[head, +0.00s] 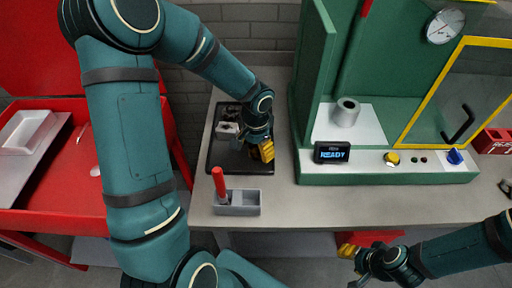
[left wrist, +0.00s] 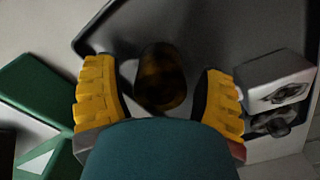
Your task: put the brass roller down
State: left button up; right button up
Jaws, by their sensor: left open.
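The brass roller (left wrist: 162,78) shows in the left wrist view as a dark brown-gold cylinder between the two yellow fingers of my left gripper (left wrist: 160,98). The fingers are apart, with a gap on each side of the roller. The roller is over or on the dark tray (left wrist: 215,35); I cannot tell whether it touches it. In the head view my left gripper (head: 262,152) is over the right part of the dark tray (head: 222,163) and hides the roller. My right gripper (head: 350,266) is low at the right, empty, with its fingers apart.
A grey metal block (head: 228,129) sits in the tray's far part. A small grey bin (head: 240,208) with a red handle (head: 219,182) stands in front. The green machine (head: 390,165) with a READY display (head: 332,152) and a grey cylinder (head: 347,112) stands to the right.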

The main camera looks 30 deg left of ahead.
pick_arm(q)
notch_tip(320, 180, up, 12)
jog(key=p, duration=0.2)
dwell(0.6)
